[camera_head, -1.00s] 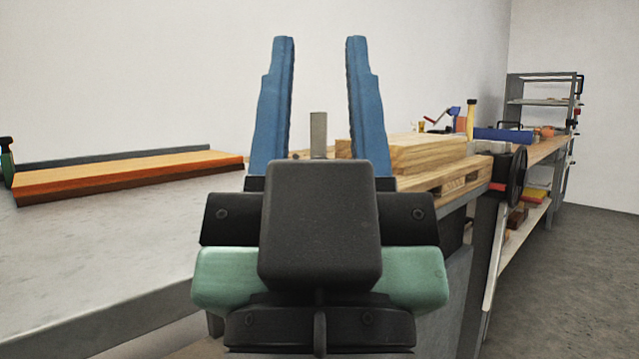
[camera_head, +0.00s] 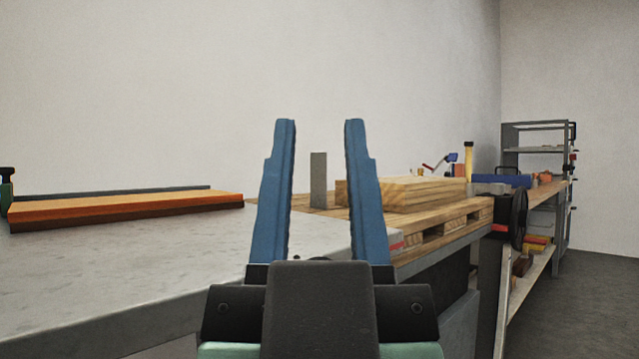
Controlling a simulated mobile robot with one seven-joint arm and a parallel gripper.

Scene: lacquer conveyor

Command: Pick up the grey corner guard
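A grey upright block-like piece, which looks like the grey corner guard (camera_head: 318,180), stands on the wooden pallet-like surface beyond the near metal table. My gripper (camera_head: 319,128) has two blue fingers spread wide apart, pointing away from me. In the picture the grey piece shows in the gap between the fingers, but it appears to stand farther off than they do. Nothing is between the fingertips. The lower part of my gripper is cut off by the frame's bottom edge.
Stacked wooden boards (camera_head: 405,192) lie just right of the grey piece. An orange slab (camera_head: 125,208) lies on the grey metal table (camera_head: 120,265) at left. A long workbench with tools and a metal shelf (camera_head: 535,150) stand at right. Open floor shows far right.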

